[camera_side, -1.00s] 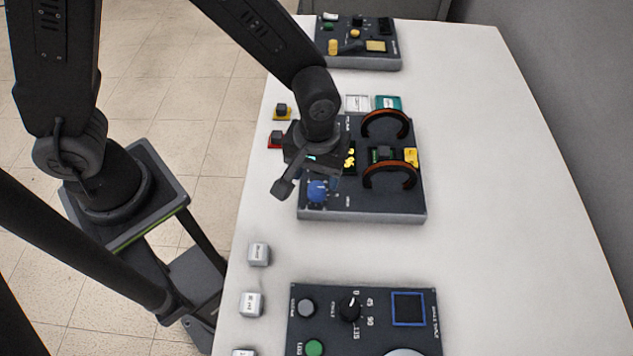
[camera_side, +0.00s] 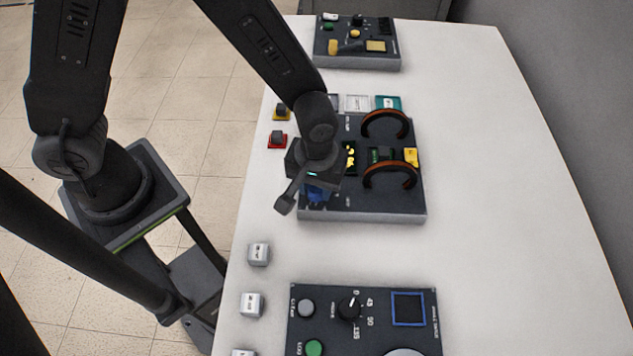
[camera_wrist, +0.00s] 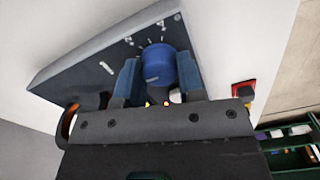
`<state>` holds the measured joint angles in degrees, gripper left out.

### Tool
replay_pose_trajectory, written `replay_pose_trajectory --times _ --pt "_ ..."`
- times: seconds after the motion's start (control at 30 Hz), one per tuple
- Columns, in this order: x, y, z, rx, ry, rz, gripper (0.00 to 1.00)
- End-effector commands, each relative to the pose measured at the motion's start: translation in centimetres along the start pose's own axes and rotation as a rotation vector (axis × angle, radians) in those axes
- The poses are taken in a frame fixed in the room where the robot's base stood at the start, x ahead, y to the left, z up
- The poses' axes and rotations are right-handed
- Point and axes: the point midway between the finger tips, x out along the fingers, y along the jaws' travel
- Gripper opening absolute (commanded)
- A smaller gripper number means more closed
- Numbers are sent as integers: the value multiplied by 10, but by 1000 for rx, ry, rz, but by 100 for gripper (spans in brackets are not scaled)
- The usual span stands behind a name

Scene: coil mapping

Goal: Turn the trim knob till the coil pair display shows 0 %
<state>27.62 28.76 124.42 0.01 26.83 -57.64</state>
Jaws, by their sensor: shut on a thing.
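The blue trim knob (camera_wrist: 160,66) sits on the dark coil pair panel (camera_wrist: 80,65). In the side view the knob (camera_side: 316,194) is mostly hidden under my gripper. My gripper (camera_wrist: 157,82) has its two blue-padded fingers on either side of the knob and is shut on it. The panel (camera_side: 375,203) carries two copper-coloured coils (camera_side: 388,172) on its right part. A small display (camera_side: 350,157) with yellow marks lies beside my gripper, partly covered; its reading is too small to make out.
A red-based button (camera_side: 278,139) and a yellow-based one (camera_side: 282,112) stand left of the panel. Another panel with a black dial (camera_side: 349,307) lies in front, and one more (camera_side: 358,58) behind. Small grey blocks (camera_side: 259,254) line the left table edge. The table's right side is clear.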

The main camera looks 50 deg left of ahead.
Motion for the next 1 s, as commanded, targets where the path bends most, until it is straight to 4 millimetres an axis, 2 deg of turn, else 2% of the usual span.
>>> replay_pose_trajectory --times 0.03,0.17,0.57,1.0 --pt "0 0 0 0 0 0 24" --pt "0 0 0 0 0 0 12" --pt "0 0 0 78 0 0 11" --pt "-1 0 0 441 0 0 11"
